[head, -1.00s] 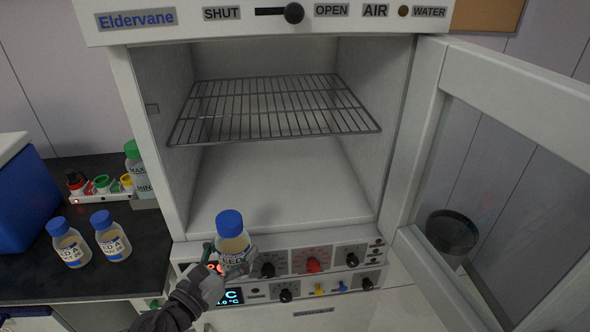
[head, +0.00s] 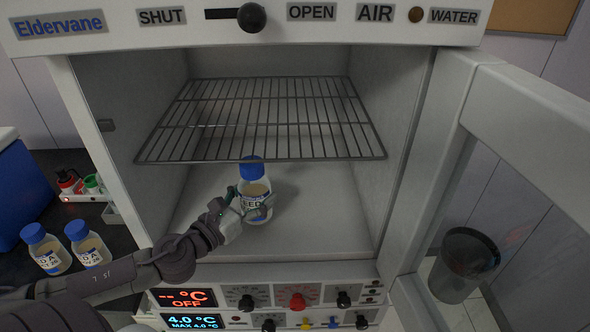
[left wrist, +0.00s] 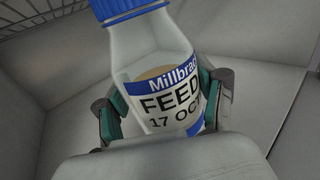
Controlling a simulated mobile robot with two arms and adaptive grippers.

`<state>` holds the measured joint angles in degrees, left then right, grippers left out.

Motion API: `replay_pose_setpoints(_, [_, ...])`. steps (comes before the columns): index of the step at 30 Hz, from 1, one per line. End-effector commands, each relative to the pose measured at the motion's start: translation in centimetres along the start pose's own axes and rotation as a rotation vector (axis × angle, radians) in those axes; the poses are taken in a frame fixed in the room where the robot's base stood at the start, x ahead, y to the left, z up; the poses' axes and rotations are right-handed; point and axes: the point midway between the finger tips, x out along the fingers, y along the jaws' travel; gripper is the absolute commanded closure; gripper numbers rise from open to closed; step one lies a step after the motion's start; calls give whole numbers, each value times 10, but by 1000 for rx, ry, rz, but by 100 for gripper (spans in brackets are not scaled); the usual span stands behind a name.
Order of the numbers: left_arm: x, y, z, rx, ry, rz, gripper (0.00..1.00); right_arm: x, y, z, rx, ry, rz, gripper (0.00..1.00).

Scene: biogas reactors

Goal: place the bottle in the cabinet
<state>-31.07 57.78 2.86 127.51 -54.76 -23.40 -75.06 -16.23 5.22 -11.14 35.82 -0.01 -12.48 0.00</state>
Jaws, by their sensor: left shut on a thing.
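The bottle (head: 256,200) has a blue cap, a pale liquid and a FEED label. It is upright inside the open cabinet (head: 400,150), below the wire shelf and over the cabinet floor (head: 320,205). I cannot tell whether its base touches the floor. My left gripper (head: 246,203) is shut on the bottle, reaching in from the front left. In the left wrist view the bottle (left wrist: 155,60) stands between the two green-padded fingers (left wrist: 163,103); its lower end is hidden. My right gripper is not in view.
The wire shelf (head: 262,120) spans the cabinet above the bottle. The cabinet door (head: 465,85) stands open at right. Two blue-capped bottles, one here (head: 45,250), stand on the dark counter at left, near a blue box (head: 22,195). A black bin (head: 465,265) is at right.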

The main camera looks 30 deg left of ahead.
Motion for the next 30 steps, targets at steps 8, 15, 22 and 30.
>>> replay_pose_setpoints(8, [48,1,7,0,-9,3,85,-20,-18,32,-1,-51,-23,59])
replay_pose_setpoints(15, [98,1,9,-1,-9,3,85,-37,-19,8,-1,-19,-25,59])
replay_pose_setpoints(22, [145,0,6,-1,-6,2,85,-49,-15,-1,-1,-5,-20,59])
replay_pose_setpoints(30, [156,-1,-15,-3,0,1,85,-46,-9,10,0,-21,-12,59])
